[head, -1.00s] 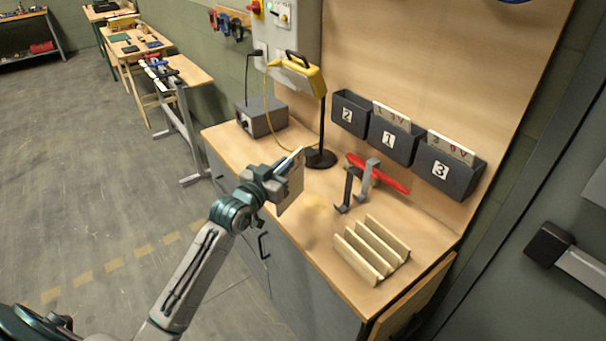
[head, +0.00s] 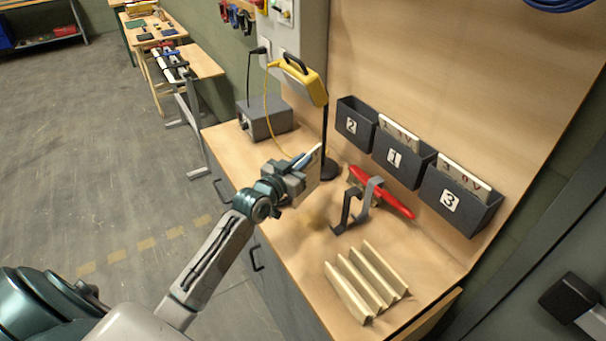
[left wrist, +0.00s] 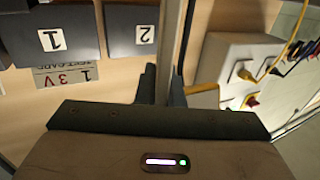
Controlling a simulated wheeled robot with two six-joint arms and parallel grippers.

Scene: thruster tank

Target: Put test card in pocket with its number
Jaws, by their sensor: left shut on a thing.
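My left gripper (head: 303,172) is shut on a pale test card (head: 314,176), held upright above the bench, left of the lamp base. The card's number cannot be read. In the left wrist view the card (left wrist: 172,45) shows edge-on between the fingers (left wrist: 162,92). Three dark pockets hang on the back board: pocket 2 (head: 345,132) at the left looks empty, pocket 1 (head: 410,165) in the middle and pocket 3 (head: 470,212) at the right each hold a card. Pocket 1 (left wrist: 48,45) and pocket 2 (left wrist: 130,15) also show in the left wrist view. My right gripper is out of view.
A yellow lamp (head: 300,78) on a black stand is behind the gripper, near a grey box (head: 265,120). A slotted wooden rack (head: 365,285) is at the front right.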

